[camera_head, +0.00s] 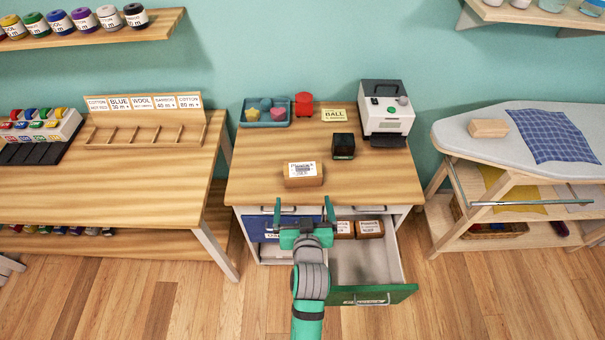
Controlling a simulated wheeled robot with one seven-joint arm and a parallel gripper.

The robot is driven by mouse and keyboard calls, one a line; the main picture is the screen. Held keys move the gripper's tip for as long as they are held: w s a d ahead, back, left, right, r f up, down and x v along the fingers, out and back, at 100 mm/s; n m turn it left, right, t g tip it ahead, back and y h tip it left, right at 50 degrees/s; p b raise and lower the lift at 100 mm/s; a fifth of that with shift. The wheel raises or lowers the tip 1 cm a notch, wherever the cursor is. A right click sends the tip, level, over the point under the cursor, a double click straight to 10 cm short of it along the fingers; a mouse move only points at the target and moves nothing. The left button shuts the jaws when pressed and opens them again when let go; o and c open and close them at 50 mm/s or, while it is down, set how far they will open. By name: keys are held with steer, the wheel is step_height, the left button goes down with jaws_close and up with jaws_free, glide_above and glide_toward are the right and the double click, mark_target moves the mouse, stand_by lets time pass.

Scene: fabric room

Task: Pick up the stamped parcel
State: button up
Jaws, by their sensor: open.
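A brown parcel (303,182) with a white label lies flat on the middle desk near its front edge. The label has dark print and a bluish mark, too small to read. Two similar labelled parcels sit side by side in the open drawer: a left one (345,234) and a right one (370,233). Their labels are too small to tell whether they are stamped. My green gripper (304,208) is open and empty, with its fingers pointing toward the desk. It is in front of the desk parcel and apart from it, at the desk's front edge.
The green-fronted drawer (374,295) stands pulled out right of my arm. A black stamp block (343,146), a label printer (385,112), a teal tray (265,118) and a "BALL" card (334,115) stand farther back. Desk space around the parcel is clear.

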mark_target(303, 175)
steer(key=r+x, duration=0.1)
steer(key=x, duration=0.3)
steer(key=r+x, duration=0.1)
steer(key=x, duration=0.3)
steer(key=w+x, duration=0.1)
steer(key=x, duration=0.4)
steer(key=shift+w+d+r, duration=0.2)
steer(key=shift+d+r, duration=0.05)
steer(key=shift+r, duration=0.1)
steer(key=c, duration=0.8)
